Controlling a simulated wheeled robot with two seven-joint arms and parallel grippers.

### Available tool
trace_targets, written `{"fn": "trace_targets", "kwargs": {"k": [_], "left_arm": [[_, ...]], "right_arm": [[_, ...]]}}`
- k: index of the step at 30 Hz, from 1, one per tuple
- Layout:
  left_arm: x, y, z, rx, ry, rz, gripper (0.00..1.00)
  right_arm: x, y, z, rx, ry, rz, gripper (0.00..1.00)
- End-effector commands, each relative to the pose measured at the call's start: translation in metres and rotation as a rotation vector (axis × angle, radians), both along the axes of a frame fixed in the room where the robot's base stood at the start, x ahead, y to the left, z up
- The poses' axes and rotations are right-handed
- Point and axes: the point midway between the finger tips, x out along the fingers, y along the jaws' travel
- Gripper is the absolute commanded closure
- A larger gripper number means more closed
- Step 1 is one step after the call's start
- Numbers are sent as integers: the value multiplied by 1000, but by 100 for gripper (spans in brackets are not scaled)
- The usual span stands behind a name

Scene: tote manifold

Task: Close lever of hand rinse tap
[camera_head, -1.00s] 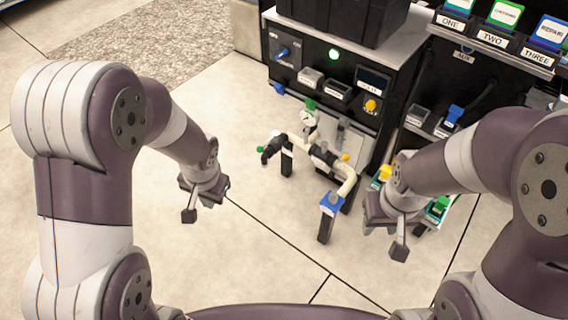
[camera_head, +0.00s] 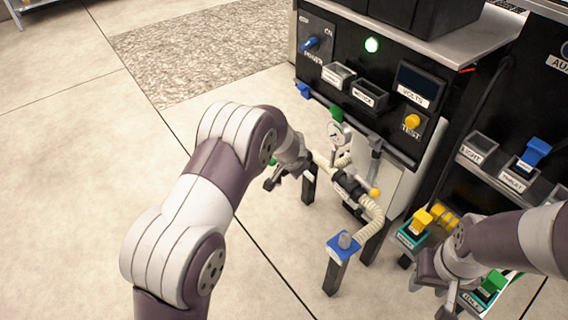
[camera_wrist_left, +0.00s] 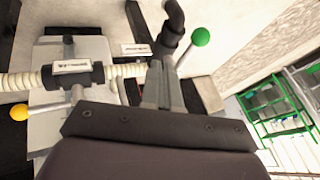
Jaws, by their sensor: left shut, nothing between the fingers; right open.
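The tap's lever has a green ball knob (camera_wrist_left: 200,37) in the left wrist view; its stem runs down behind my left fingers. A black curved spout (camera_wrist_left: 172,22) stands beside it. In the head view the green knob (camera_head: 273,161) only just shows by my left wrist, and much of the tap is hidden. My left gripper (camera_wrist_left: 163,75) is shut and empty, its fingertips at the tap near the lever stem. I cannot tell whether they touch it. My right gripper (camera_head: 446,297) is open and empty at the lower right, in front of the console.
A cream pipe with a black labelled valve (camera_wrist_left: 72,72) and a yellow knob (camera_wrist_left: 18,112) lies beside the tap. A blue-topped post (camera_head: 343,246) stands in front. The black console (camera_head: 385,125) stands behind. The floor at left is clear.

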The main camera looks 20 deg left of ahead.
Motion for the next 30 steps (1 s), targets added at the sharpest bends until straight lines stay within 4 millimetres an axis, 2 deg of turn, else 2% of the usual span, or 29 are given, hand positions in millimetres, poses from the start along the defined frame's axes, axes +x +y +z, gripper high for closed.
{"fn": "trace_targets", "kwargs": {"k": [1, 5, 6, 12, 30], "left_arm": [[6, 2, -14, 0, 1, 1, 100], [20, 5, -36, 0, 2, 2, 100], [25, 12, -31, -1, 1, 5, 100], [40, 31, -35, -1, 1, 3, 100], [42, 43, -36, 0, 0, -5, 100]], "right_arm": [[0, 0, -8, 0, 0, 0, 57], [0, 0, -15, 0, 0, 0, 57], [0, 0, -9, 0, 0, 0, 57], [0, 0, -3, 0, 0, 0, 57], [0, 0, 1, 0, 0, 0, 57]]}}
